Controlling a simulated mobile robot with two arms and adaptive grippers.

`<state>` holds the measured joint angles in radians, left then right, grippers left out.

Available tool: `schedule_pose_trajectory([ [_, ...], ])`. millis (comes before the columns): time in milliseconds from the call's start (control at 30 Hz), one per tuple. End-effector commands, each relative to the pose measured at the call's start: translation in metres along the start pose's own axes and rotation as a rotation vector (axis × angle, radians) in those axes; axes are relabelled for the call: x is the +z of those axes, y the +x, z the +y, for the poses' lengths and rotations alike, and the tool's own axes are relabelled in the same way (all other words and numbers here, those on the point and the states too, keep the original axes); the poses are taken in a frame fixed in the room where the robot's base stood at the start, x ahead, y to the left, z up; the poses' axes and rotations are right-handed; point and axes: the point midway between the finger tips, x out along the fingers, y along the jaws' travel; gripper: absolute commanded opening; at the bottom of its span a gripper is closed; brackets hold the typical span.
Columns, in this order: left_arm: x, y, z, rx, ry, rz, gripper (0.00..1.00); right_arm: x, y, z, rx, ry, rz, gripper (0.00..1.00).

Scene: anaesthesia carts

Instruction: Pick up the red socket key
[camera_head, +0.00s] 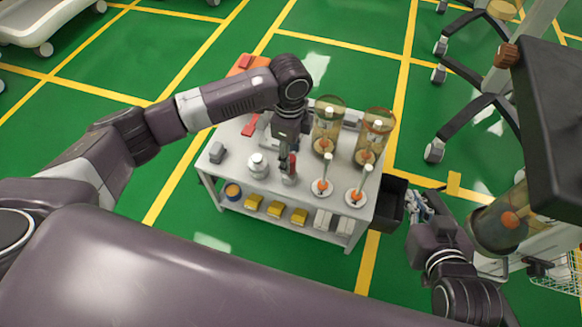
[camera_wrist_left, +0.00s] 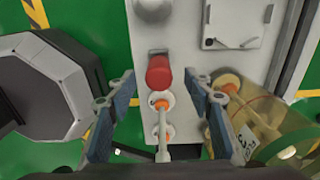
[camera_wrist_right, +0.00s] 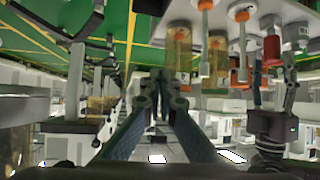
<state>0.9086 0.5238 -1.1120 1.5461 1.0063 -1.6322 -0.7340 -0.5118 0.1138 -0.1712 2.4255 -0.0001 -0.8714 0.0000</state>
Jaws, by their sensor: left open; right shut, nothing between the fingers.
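The red socket key shows as a red handle (camera_head: 292,160) on the cart, close beside my left gripper (camera_head: 287,148). In the left wrist view its rounded red top (camera_wrist_left: 159,72) lies between and just beyond the two blue fingertips (camera_wrist_left: 160,90), which are spread apart with a gap on each side. The lower part of the key is hidden. In the right wrist view the red handle (camera_wrist_right: 271,48) stands among the cart items. My right gripper (camera_head: 424,205) is off to the cart's right, its fingers (camera_wrist_right: 160,98) together and empty.
The light grey cart (camera_head: 235,150) carries two amber canisters (camera_head: 327,130), white-based holders (camera_head: 322,187) and a white jar (camera_head: 258,165). Its lower shelf holds yellow blocks (camera_head: 276,210). A dark bin (camera_head: 390,205) stands on its right. Green floor is free at left.

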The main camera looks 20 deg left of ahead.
Motion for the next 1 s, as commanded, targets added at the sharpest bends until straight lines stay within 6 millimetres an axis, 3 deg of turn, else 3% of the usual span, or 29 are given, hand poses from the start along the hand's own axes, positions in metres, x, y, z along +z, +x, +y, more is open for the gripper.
schedule_pose_trajectory([
  [400, 0.000, 0.028, 0.000, 0.000, -0.001, 0.001, 0.47, -0.059, -0.005, -0.006, -0.013, -0.001, 0.241, 0.00],
  [667, 0.000, 0.037, 0.000, 0.000, -0.001, 0.001, 0.47, -0.080, -0.008, -0.009, -0.019, 0.000, 0.337, 0.00],
  [1000, 0.001, 0.062, 0.001, -0.001, 0.000, 0.001, 0.47, -0.145, -0.035, -0.018, -0.039, 0.005, 0.660, 0.00],
])
